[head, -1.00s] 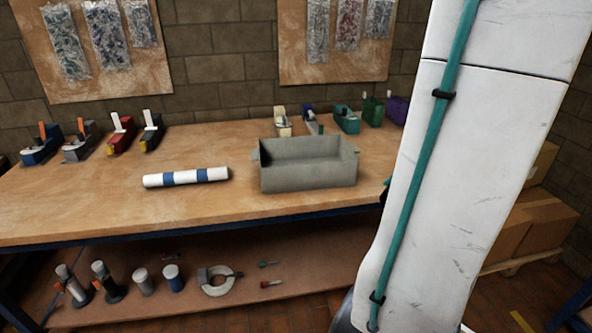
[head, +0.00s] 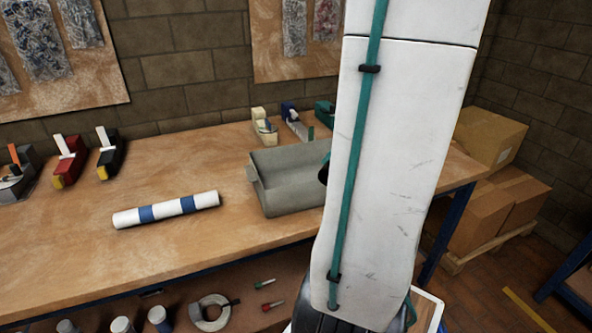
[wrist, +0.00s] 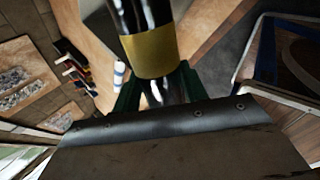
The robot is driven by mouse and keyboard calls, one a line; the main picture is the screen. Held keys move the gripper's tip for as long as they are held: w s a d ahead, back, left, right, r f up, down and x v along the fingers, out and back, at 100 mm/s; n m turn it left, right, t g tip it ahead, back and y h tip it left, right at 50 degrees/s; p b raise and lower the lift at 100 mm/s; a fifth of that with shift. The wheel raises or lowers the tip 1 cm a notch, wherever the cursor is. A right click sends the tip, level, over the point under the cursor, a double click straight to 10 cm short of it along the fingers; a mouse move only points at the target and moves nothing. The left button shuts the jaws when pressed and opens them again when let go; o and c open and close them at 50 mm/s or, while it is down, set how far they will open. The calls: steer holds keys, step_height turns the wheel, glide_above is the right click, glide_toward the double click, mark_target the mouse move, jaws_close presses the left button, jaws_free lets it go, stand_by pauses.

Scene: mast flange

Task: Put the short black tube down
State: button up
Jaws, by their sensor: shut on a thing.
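A black tube with a broad yellow band (wrist: 150,54) and a shiny metal end shows in the wrist view, running up out of the top of the picture. My gripper (wrist: 160,86) has green fingers on both sides of the tube's lower end and is shut on it. In the head view my white arm fills the right of centre and hides most of the gripper and the tube. The wooden workbench (head: 170,250) lies to the left of and behind my arm.
A grey open bin (head: 290,192) stands on the bench, its right end hidden by my arm. A white tube with blue bands (head: 172,209) lies left of it. Several tools line the back. Cardboard boxes (head: 488,140) are stacked at right. Bare bench lies around the white tube.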

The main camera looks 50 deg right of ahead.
steer(key=w+f, duration=0.4)
steer(key=w, duration=0.9)
steer(key=shift+f, duration=0.35)
steer(key=shift+f, duration=0.1)
steer(key=shift+f, duration=0.25)
steer(key=o, duration=1.1)
steer(key=shift+o, duration=0.2)
steer(key=shift+r, duration=0.1)
steer(key=v, duration=1.2)
steer(key=shift+r, duration=0.25)
